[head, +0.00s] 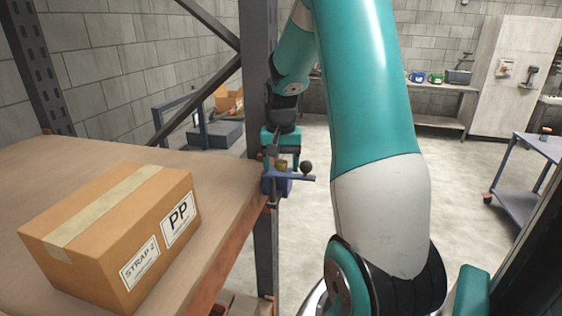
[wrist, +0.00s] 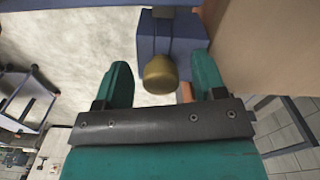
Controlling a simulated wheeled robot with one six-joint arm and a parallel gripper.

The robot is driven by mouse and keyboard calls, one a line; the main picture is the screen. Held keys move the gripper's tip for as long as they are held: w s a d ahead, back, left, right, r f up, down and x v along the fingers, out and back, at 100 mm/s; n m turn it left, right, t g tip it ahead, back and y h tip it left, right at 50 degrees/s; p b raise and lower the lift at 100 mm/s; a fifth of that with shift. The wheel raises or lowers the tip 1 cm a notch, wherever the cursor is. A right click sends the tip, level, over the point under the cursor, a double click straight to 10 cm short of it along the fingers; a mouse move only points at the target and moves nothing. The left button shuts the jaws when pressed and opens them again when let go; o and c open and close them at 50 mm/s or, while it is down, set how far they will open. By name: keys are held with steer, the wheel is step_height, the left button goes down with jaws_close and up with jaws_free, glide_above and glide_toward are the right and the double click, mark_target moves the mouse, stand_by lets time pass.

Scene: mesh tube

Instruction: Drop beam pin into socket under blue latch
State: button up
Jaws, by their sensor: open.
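The blue latch (head: 290,181) is at the dark rack post by the shelf's right end, with a black ball on its right end. A brass rounded head, seemingly the beam pin's (head: 282,163), shows just above the blue part. In the wrist view the brass head (wrist: 160,75) lies between my gripper's two green fingers (wrist: 160,64), in front of a blue block (wrist: 166,32). My gripper (head: 281,156) is open, with a gap on each side of the head. The socket and the pin's shaft are hidden.
A cardboard box (head: 118,235) labelled PP stands on the wooden shelf (head: 215,178). The rack post (head: 259,90) rises close behind my gripper. A blue cart (head: 525,185) is at the right. The floor between is clear.

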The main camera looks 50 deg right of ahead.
mark_target(281, 162)
step_height(281, 162, up, 17)
steer(key=b, duration=0.2)
steer(key=shift+r+b, duration=0.2)
steer(key=shift+b, duration=0.2)
stand_by(0.4)
